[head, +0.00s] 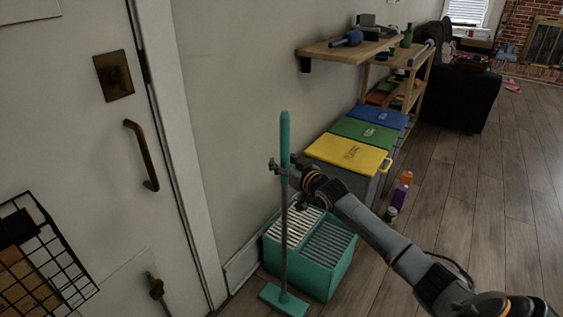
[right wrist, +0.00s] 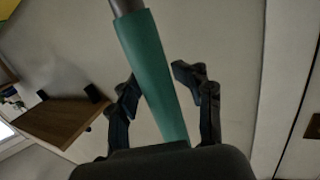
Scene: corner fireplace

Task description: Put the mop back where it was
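The mop stands nearly upright in the head view, with a green handle grip (head: 285,140), a grey pole and a flat green head (head: 284,299) low down by the floor. I cannot tell whether the head touches the floor. My right gripper (head: 281,168) is at the lower part of the green grip, with its fingers closed on both sides of it. In the right wrist view the green grip (right wrist: 155,75) runs between the fingertips (right wrist: 154,76). My left gripper is not in view.
A green two-part bucket (head: 328,284) stands right behind the mop. Bins with yellow (head: 345,153), green and blue lids line the wall under a wooden shelf (head: 345,50). Bottles (head: 399,195) stand beside them. A white door (head: 75,150) is at left. Wooden floor at right is open.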

